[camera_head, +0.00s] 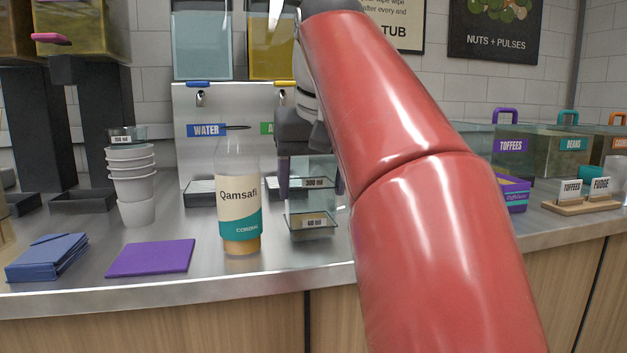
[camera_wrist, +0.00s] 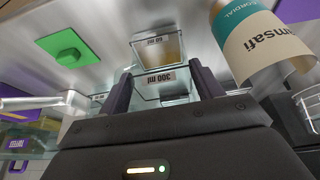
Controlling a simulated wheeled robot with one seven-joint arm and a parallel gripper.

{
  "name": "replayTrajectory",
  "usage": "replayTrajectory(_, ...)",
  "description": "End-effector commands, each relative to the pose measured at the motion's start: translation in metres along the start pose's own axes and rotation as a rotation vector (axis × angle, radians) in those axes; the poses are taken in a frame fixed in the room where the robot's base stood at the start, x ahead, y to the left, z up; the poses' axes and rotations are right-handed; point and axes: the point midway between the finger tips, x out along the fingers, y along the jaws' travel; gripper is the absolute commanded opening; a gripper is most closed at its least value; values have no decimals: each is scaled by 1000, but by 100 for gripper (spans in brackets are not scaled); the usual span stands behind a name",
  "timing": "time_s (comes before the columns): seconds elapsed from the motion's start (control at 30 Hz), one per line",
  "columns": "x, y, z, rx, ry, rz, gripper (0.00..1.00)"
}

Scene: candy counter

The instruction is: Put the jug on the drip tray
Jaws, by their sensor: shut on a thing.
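My gripper (camera_wrist: 163,88) is shut on a clear square vessel marked 300 ml (camera_head: 314,183), which I take to be the jug. Its label (camera_wrist: 160,76) shows between the two dark fingers in the wrist view. In the head view it appears above a smaller clear vessel marked 60 ml (camera_head: 312,223), with brownish contents. I cannot tell whether the two touch. A dark drip tray (camera_head: 200,193) sits under the water tap, left of and behind the jug. The area under the second tap is partly hidden by the bottle and my arm.
A Qamsafi cordial bottle (camera_head: 240,205) stands just left of the jug, in front of the dispenser (camera_head: 182,125). A purple mat (camera_head: 150,257), blue folded cloth (camera_head: 48,256) and cup stack (camera_head: 133,185) lie further left. A green square item (camera_wrist: 70,48) shows in the wrist view.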

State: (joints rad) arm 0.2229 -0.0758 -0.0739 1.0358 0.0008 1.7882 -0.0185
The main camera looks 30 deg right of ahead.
Motion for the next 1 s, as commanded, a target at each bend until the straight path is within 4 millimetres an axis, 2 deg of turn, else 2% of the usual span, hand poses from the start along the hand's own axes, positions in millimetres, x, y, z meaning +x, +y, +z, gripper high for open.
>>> replayTrajectory(0.07, 3, 0, 2, 0, 1, 0, 40)
replayTrajectory(0.1, 4, 0, 2, 0, 0, 0, 67)
replayTrajectory(0.27, 3, 0, 1, 0, 0, 0, 87)
replayTrajectory(0.67, 6, 0, 2, 1, -1, 0, 87)
replayTrajectory(0.7, -6, 0, 0, 0, 1, 0, 87)
replayTrajectory(0.8, -27, 0, -2, 1, 2, -1, 87)
replayTrajectory(1.0, -61, -1, 2, 1, 1, 0, 87)
